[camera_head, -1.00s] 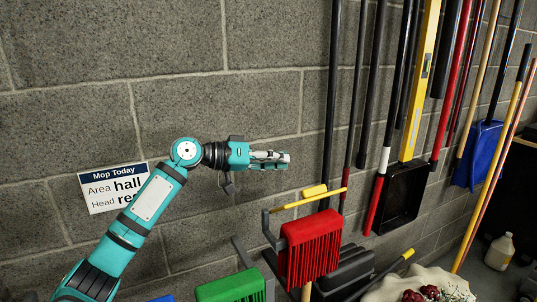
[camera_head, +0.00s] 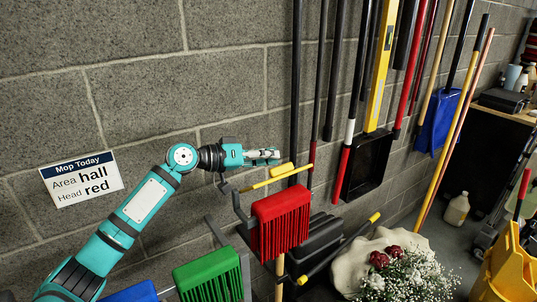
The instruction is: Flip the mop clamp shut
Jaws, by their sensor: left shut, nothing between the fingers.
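A red mop head (camera_head: 280,222) with hanging strands sits in a grey holder in the middle. Above it runs a thin yellow bar (camera_head: 300,170) with a thicker yellow grip (camera_head: 282,171). A black lever with a yellow tip (camera_head: 375,217) slants up to the right beside the red head. I cannot tell which of these parts is the clamp's moving part. My left gripper (camera_head: 276,155) is shut and empty, pointing right, just above the yellow grip in the picture; contact cannot be told. My right gripper is out of view.
A wall sign (camera_head: 82,180) reads "Mop Today, Area hall, Head red". A green mop head (camera_head: 208,278) and a blue one (camera_head: 132,292) are at lower left. Long handles, a black dustpan (camera_head: 367,165) and a blue dustpan (camera_head: 439,122) line the wall. Flowers (camera_head: 388,268) stand lower right.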

